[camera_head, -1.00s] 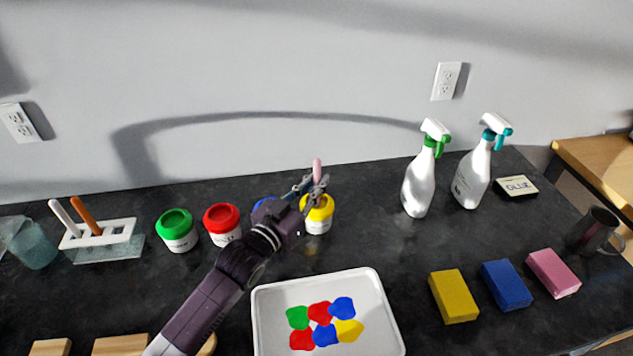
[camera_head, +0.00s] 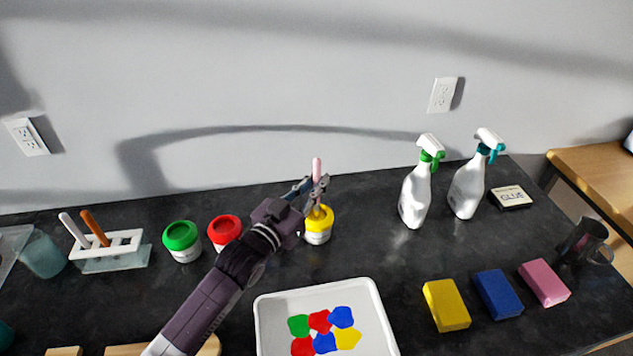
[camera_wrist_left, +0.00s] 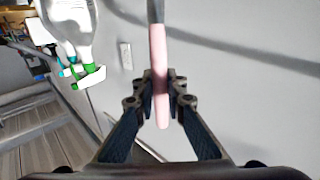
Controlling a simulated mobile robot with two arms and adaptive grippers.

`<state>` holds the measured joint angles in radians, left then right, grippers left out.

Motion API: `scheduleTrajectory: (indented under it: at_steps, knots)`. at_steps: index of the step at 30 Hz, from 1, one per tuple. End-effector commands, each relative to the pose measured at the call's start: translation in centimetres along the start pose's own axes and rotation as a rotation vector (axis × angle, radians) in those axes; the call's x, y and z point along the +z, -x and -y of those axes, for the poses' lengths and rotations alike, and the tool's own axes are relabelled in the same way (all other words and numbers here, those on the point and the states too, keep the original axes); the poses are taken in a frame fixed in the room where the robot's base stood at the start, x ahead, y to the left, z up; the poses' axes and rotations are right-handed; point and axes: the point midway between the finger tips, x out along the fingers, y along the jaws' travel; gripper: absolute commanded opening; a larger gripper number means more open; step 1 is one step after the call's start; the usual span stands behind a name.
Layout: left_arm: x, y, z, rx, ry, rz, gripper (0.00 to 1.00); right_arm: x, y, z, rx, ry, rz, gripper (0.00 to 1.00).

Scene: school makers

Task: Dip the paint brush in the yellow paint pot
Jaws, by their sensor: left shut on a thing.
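My left gripper (camera_head: 312,190) is shut on the pink handle of the paint brush (camera_head: 317,168). The brush is held roughly upright above the yellow paint pot (camera_head: 318,232). In the left wrist view the pink handle (camera_wrist_left: 159,80) sits between the two fingertips. The brush's lower end is hidden in the head view, so I cannot tell whether it is inside the pot or touches paint. My right gripper is not in view.
A red pot (camera_head: 224,229) and a green pot (camera_head: 181,240) stand left of the yellow one. A paint tray (camera_head: 267,314) lies in front. A brush rack (camera_head: 128,240) is at left. Spray bottles (camera_head: 414,197) and sponges (camera_head: 446,305) are at right.

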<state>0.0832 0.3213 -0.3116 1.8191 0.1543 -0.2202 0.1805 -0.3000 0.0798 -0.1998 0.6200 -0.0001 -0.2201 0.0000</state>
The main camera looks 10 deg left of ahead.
Motion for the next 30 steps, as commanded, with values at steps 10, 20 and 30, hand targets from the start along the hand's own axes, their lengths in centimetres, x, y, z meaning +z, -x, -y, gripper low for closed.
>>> scheduleTrajectory:
  at_steps: [10, 20, 30]
  knots:
    - [-4.1, 0.0, 0.0, 0.000, 0.000, -0.001, 0.00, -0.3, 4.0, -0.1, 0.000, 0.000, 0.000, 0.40]
    - [-6.8, 0.0, 0.0, 0.000, 0.000, 0.000, 0.00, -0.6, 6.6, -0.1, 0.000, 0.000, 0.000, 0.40]
    - [-6.6, 0.2, -0.2, 0.000, 0.001, 0.000, 0.00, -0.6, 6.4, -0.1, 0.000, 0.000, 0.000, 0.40]
